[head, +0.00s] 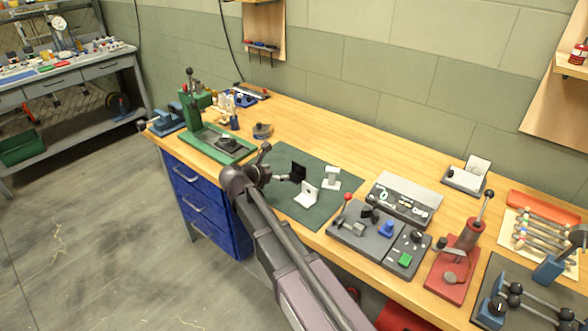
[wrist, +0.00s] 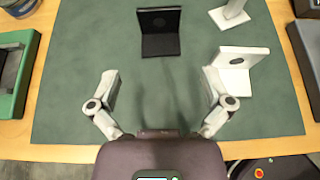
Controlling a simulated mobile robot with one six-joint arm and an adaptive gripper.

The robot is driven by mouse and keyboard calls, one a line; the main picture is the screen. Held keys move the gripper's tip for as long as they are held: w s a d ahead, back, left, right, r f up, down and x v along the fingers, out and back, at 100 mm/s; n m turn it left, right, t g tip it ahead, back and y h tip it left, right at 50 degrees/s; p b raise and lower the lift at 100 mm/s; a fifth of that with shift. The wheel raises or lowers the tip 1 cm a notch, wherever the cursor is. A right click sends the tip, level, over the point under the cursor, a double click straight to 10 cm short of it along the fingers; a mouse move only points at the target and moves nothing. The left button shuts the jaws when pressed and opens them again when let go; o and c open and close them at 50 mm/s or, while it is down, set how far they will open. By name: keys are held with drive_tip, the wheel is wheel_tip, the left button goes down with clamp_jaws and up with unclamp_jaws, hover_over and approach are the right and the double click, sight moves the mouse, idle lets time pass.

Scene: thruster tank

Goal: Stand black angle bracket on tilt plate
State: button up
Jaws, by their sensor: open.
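The black angle bracket (wrist: 160,42) lies on the green mat ahead of my gripper in the wrist view, one flange flat and the other raised at the far side. In the head view the black bracket (head: 298,172) shows just beyond my gripper's end. My gripper (wrist: 163,92) is open and empty, its fingers apart and short of the bracket. A white angle bracket (wrist: 240,68) stands right of the right finger, and also shows in the head view (head: 306,194). I cannot tell for sure which thing is the tilt plate.
A white post on a foot (head: 332,178) stands right of the black bracket on the green mat (head: 290,211). A green press (head: 215,142) is to the left. Grey control boxes (head: 404,199) and a red lever stand (head: 453,280) are to the right. The mat's middle is clear.

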sight(298, 165)
drive_tip(key=r+g+p, duration=0.1)
drive_tip(key=r+p, duration=0.1)
drive_tip(key=p, duration=0.1)
drive_tip(key=r+g+y+p, duration=0.1)
drive_tip(key=r+p, duration=0.1)
drive_tip(key=p, duration=0.1)
drive_tip(key=w+r+y+p, duration=0.1)
drive_tip(key=p, duration=0.2)
drive_tip(key=shift+d+r+g, duration=0.25)
drive_tip(key=shift+r+g, duration=0.15)
drive_tip(key=shift+f, duration=0.1)
drive_tip(key=b+x, duration=0.5)
drive_tip(key=x, duration=0.2)
drive_tip(key=shift+w+f, duration=0.2)
drive_tip(key=shift+f, duration=0.1)
drive_tip(key=shift+w+d+f+b, duration=0.25)
drive_tip(key=shift+w+b, duration=0.05)
drive_tip(key=shift+b, duration=0.15)
drive_tip(key=shift+b+x, duration=1.75)
drive_tip(key=shift+x, duration=0.9)
drive_tip(key=c, duration=1)
